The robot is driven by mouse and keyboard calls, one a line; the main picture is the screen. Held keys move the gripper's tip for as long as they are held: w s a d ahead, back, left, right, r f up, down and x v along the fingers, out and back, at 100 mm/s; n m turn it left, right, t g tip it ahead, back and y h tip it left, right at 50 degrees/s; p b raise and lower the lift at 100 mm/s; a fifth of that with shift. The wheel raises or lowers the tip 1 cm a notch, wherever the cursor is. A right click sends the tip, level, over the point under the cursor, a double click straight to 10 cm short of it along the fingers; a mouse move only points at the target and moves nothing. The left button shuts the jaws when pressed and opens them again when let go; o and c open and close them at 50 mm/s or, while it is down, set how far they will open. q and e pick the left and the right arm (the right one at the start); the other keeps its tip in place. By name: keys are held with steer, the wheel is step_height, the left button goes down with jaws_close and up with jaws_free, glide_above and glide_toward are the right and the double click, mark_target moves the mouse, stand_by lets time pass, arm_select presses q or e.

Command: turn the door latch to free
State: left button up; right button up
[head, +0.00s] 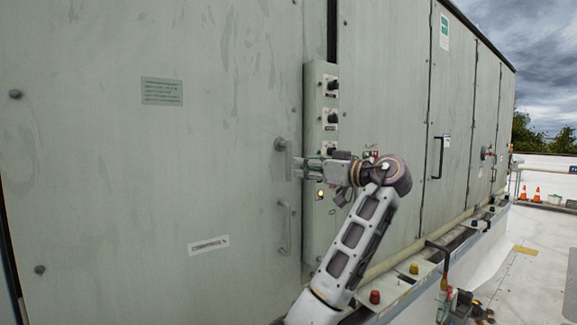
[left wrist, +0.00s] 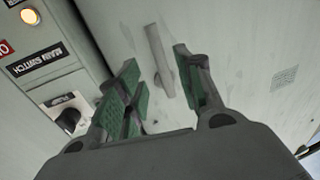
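The door latch (head: 284,157) is a grey lever near the right edge of the large grey-green door (head: 120,180). My left gripper (head: 299,168) reaches in from the right, with its fingertips close to the latch. In the left wrist view the latch (left wrist: 159,58) shows as a pale bar in the gap between the two green-padded fingers (left wrist: 157,84). The fingers are apart, one on each side of it, and the gripper is open. I cannot tell whether either pad touches the latch. My right gripper is not in view.
A control panel (head: 321,90) with black knobs stands just right of the latch; its lit lamp (left wrist: 30,16) also shows in the left wrist view. A fixed pull handle (head: 286,228) is below the latch. A ledge with coloured caps (head: 375,297) runs along the unit's base.

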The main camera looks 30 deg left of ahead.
mark_target(288, 165)
arm_select(q)
steer(key=shift+w+a, duration=0.25)
steer(key=shift+a, duration=0.9)
steer(key=shift+w+a, duration=0.2)
steer(key=shift+a, duration=1)
steer(key=shift+w+a, duration=0.25)
steer(key=shift+a, duration=0.9)
jaws_close()
